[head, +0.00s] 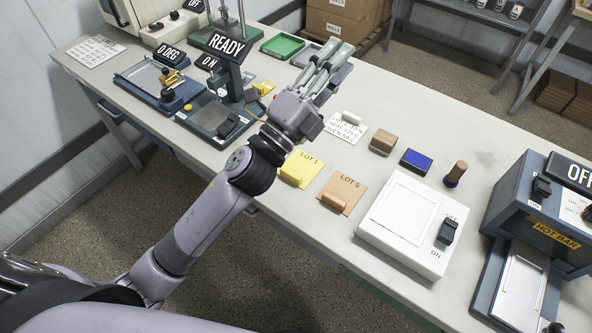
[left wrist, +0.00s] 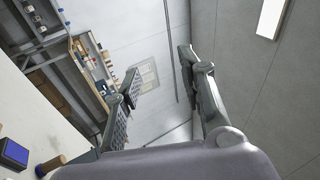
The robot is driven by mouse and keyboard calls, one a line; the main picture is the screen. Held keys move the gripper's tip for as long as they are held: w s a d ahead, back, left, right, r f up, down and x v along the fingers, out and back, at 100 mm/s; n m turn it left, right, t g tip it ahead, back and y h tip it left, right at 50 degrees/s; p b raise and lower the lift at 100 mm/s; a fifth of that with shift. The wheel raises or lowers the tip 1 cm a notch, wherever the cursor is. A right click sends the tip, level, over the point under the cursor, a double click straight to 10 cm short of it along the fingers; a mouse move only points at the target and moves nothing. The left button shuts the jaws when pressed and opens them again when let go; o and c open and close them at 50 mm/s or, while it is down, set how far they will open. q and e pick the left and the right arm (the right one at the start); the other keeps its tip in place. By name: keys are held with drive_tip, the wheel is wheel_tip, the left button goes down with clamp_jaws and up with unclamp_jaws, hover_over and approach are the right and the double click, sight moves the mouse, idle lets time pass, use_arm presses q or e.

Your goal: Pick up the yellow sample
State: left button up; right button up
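A yellow sheet marked LOT 1 (head: 303,165), with a small yellow block at its near edge, lies on the table in the head view. It looks like the yellow sample. My left gripper (head: 332,62) is raised beyond it, above the table, its fingers pointing toward the far side. In the left wrist view my left gripper (left wrist: 158,75) has its fingers spread apart with nothing between them. The yellow sheet does not show in the left wrist view. My right gripper is in neither view.
An orange LOT 5 sheet (head: 343,190) lies right of the yellow one, then a white switched box (head: 412,262) and a hot bar machine (head: 540,225). A READY stand (head: 228,85) is on the left. A wooden block (head: 383,141) and blue pad (head: 416,162) lie behind.

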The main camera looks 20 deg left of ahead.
use_arm(q)
drive_tip(key=s+d+r+m+g+h, duration=0.1)
drive_tip(key=s+d+m+g+h, duration=0.1)
drive_tip(key=d+m+g+h, duration=0.45)
drive_tip(key=s+d+r+m+g+h, duration=0.2)
drive_tip(key=m+g+h, duration=0.15)
drive_tip(key=m, duration=0.65)
drive_tip(key=m+g+y, duration=1.1)
drive_tip(key=m+y, duration=0.7)
drive_tip(key=y, duration=0.2)
approach(290, 172)
wheel_tip(290, 172, down, 3)
drive_tip(key=p, duration=0.3)
drive_tip(key=shift+a+p, duration=0.1)
drive_tip(key=shift+p, duration=0.2)
drive_tip(key=shift+f, duration=0.55)
drive_tip(key=shift+d+f+p, duration=0.2)
drive_tip(key=shift+f+p, duration=0.05)
drive_tip(key=shift+p, duration=0.1)
drive_tip(key=f, duration=0.1)
drive_tip(key=f+p, duration=0.1)
drive_tip(key=d+f+p, duration=0.1)
drive_tip(key=shift+s+f, duration=0.25)
drive_tip(key=shift+f, duration=0.6)
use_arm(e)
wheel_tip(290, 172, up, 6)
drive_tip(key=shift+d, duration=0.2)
